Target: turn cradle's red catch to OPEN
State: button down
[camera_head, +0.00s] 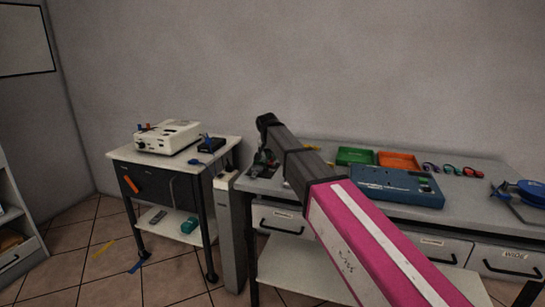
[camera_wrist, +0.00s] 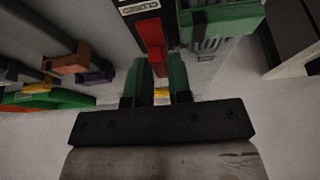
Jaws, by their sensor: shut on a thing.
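In the wrist view the red catch (camera_wrist: 151,38) sticks out from a black cradle part (camera_wrist: 133,12) with white markings too small to read. My gripper (camera_wrist: 158,66) has its two green fingers on either side of the catch's near end and is shut on it. A small yellow piece (camera_wrist: 162,94) shows between the fingers, nearer the palm. I cannot tell which marking the catch points to. In the head view my arm reaches to the left end of the grey bench (camera_head: 470,160), and the gripper and catch are largely hidden there.
A green block (camera_wrist: 228,22) with a grey ribbed part stands close right of the fingers. Green (camera_head: 357,156) and orange (camera_head: 398,160) trays and a blue box (camera_head: 395,184) lie along the bench. A cart (camera_head: 225,152) with a white device (camera_head: 168,136) stands left.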

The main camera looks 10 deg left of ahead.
dwell(0.4)
jog(key=c, duration=1.1)
grip_release()
jog(key=v, duration=1.1)
jog(key=shift+f, duration=0.1)
